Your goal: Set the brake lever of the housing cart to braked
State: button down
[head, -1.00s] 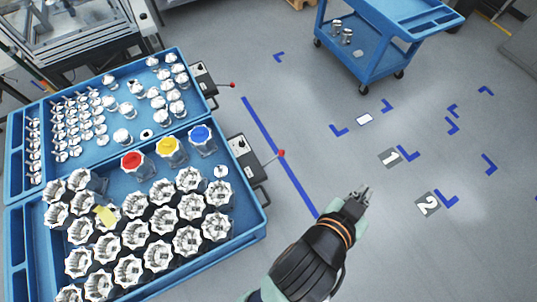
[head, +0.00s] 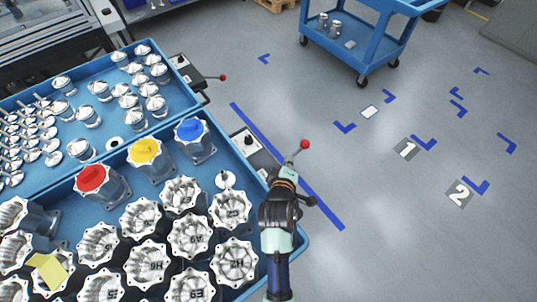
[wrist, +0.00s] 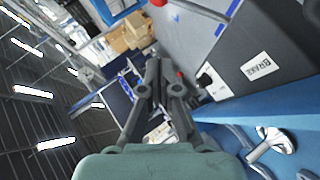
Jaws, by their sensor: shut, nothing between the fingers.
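The housing cart (head: 304,240) is the nearer blue cart, full of machined housings. Its brake box (head: 248,141) is on its right side, and the brake lever's red knob (head: 305,144) sticks out over the floor. My gripper (head: 291,163) is shut and empty, just below and left of the knob; I cannot tell whether it touches the lever. My arm hides part of the box and rod. In the wrist view, my gripper (wrist: 156,62) points past a grey box with a BRAKE label (wrist: 261,67); some red shows beside the right finger.
Red, yellow and blue capped housings (head: 146,153) stand at the cart's back. A second blue cart (head: 190,88) behind has its own red-knobbed lever (head: 222,77). A blue trolley (head: 352,62) stands at the back. The floor on the right, with marks 1 and 2, is clear.

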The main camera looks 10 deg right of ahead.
jog(key=shift+f, duration=0.1)
jog(key=b, duration=0.4)
send_over(293, 156)
jog(key=a, duration=0.1)
jog(key=f, duration=0.5)
jog(key=shift+s+a, duration=0.15)
jog(key=shift+s, duration=0.2)
jog(key=shift+w+d+f+b, duration=0.2)
jog(key=shift+d+f+b, duration=0.1)
jog(key=shift+d, duration=0.25)
jog(key=shift+w+d+f+b, duration=0.2)
jog(key=shift+d+f+b, duration=0.1)
jog(key=shift+d, duration=0.25)
jog(key=shift+w+d+f+b, duration=0.2)
jog(key=shift+d+f+b, duration=0.1)
jog(key=shift+d, duration=0.25)
